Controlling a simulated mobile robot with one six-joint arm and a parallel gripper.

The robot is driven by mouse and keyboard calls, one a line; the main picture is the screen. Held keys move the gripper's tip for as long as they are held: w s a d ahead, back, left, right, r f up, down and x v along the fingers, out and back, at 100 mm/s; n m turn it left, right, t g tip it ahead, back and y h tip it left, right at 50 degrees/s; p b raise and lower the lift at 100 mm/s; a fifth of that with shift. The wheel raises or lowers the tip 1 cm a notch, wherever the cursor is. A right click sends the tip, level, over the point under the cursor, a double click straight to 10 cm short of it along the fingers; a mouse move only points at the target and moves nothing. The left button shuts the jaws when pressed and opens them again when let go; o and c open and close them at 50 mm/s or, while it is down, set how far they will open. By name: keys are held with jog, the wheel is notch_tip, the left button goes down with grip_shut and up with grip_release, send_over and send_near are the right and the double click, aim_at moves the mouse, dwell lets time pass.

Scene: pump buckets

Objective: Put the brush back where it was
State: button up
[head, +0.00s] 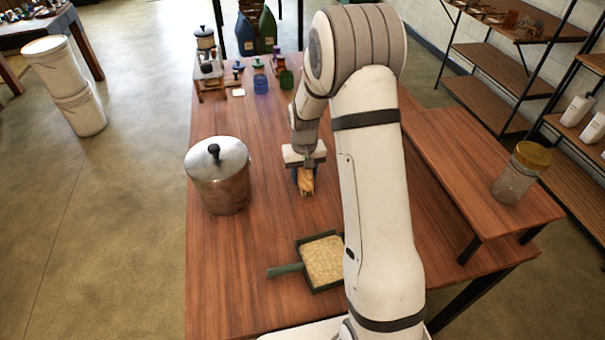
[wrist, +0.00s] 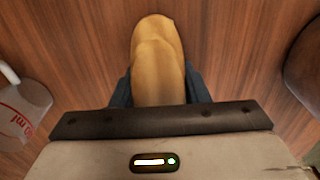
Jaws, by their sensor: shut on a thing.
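The brush (head: 307,183) shows as a tan, wooden-looking piece below my gripper (head: 305,177) over the middle of the table. In the wrist view the brush (wrist: 158,58) is a rounded tan body pointing away from the jaws. My gripper is shut on it, with bits of dark blue finger at either side. The gripper hides part of the brush, and I cannot tell whether it touches the table. A dark green pan with a handle (head: 286,269), holding pale granular stuff, lies nearer on the table, partly behind my arm.
A lidded metal pot (head: 218,178) stands left of my gripper. A jar with a yellow lid (head: 522,172) is on the raised shelf at right. Jars and bottles (head: 261,84) crowd the far end. A clear measuring jug (wrist: 22,110) shows in the wrist view.

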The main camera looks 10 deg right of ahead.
jog(key=o, duration=1.3)
jog(key=shift+f, duration=0.1)
jog(key=shift+c, duration=0.2)
notch_tip(320, 180, up, 11)
jog(key=shift+r, duration=0.2)
jog(key=shift+s+r, duration=0.2)
jog(key=shift+r, duration=0.45)
jog(key=s+r+t, duration=0.1)
jog(key=s+r, duration=0.3)
jog(key=s, duration=0.9)
jog(key=s+r+t, duration=0.1)
jog(key=s+r, duration=0.3)
jog(key=s, duration=0.9)
jog(key=shift+a+t, duration=0.25)
jog(key=shift+t, duration=0.05)
jog(key=shift+w+r, duration=0.1)
